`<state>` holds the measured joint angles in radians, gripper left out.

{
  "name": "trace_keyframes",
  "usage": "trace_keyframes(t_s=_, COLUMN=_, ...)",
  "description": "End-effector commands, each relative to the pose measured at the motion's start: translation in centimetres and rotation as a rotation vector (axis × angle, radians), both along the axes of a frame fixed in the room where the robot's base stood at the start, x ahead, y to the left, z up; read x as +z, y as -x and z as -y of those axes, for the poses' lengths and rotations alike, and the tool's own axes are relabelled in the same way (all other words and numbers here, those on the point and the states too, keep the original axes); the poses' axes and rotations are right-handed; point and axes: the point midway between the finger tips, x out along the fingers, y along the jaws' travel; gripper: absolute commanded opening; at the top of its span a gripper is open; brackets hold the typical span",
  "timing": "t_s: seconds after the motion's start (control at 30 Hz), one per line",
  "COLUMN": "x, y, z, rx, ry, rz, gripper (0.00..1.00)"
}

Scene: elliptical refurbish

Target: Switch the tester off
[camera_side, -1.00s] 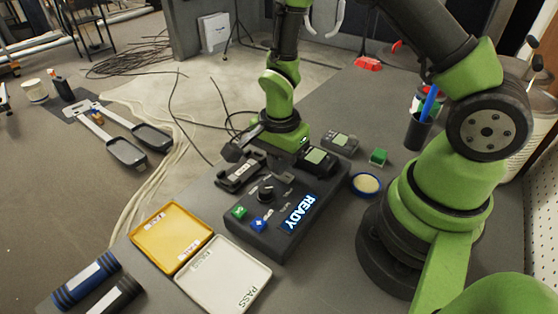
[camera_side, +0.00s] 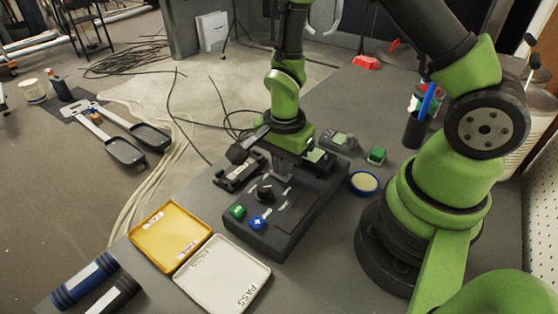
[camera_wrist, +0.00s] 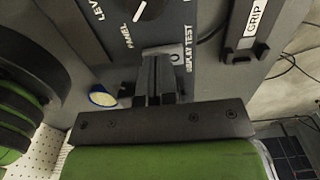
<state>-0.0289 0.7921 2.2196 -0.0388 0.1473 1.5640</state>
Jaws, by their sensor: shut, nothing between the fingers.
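The tester (camera_side: 265,243) is a dark box on the bench in the side view. Its display panel (camera_side: 297,212) is dark and shows no text. A black knob (camera_side: 264,190), a green button (camera_side: 237,211) and a blue button (camera_side: 257,222) sit on its top. My gripper (camera_side: 288,172) points down at the tester's back part and is shut and empty. In the wrist view its fingertips (camera_wrist: 160,80) are at a small grey part marked with a ring (camera_wrist: 176,57), beside the "DISPLAY TEST" lettering. The fingers partly hide that part, so contact is unclear.
A yellow tray (camera_side: 147,237) and a white PASS tray (camera_side: 205,287) lie in front of the tester. A holder labelled GRIP (camera_wrist: 254,20) is beside it. A blue-rimmed dish (camera_side: 364,183) and a small green block (camera_side: 376,155) stand to the right.

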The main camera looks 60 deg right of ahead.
Motion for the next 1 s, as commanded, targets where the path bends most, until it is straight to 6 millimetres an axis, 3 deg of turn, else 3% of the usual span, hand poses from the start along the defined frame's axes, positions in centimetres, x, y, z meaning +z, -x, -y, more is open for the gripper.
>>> trace_keyframes(t_s=0.47, x=1.0, y=0.0, z=0.0, rx=-0.001, ry=0.000, rz=0.006, gripper=0.00)
trace_keyframes(t_s=1.0, x=11.5, y=-0.1, z=0.0, rx=-0.001, ry=0.000, rz=0.010, gripper=0.00)
